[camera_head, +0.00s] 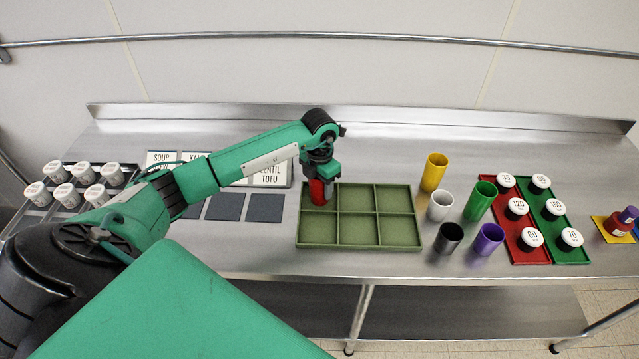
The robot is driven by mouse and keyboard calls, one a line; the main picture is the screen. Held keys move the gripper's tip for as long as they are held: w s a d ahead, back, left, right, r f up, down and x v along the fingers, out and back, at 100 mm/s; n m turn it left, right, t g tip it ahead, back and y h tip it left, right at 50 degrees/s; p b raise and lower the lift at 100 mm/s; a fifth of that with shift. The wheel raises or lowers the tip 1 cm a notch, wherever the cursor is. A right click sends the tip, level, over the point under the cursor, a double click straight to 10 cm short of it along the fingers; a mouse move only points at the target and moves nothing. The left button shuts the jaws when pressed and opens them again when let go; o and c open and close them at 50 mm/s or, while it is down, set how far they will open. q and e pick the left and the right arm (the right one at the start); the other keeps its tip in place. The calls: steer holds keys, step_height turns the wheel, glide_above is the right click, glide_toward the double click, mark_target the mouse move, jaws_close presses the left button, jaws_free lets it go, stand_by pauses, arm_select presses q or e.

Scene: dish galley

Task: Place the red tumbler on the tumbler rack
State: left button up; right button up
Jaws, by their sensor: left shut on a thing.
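The red tumbler (318,193) is in my left gripper (321,178), which is shut on it from above. The tumbler is upright over the back left compartment of the green tumbler rack (358,231). I cannot tell whether its base touches the rack floor. The gripper's fingers hide the tumbler's upper part. The rack's other compartments look empty. My right gripper does not show.
Yellow (434,172), white (440,206), green (480,201), black (448,238) and purple (488,239) tumblers stand right of the rack. Red (527,253) and green (570,254) trays hold numbered white-topped pieces. Dark squares (225,207) and labelled cards lie left.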

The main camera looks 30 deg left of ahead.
arm_select(q)
steer(key=o, duration=1)
steer(key=shift+r+p, duration=0.25)
steer(key=shift+p, duration=0.15)
steer(key=shift+r+b, duration=2.3)
steer(key=shift+r, duration=3.6)
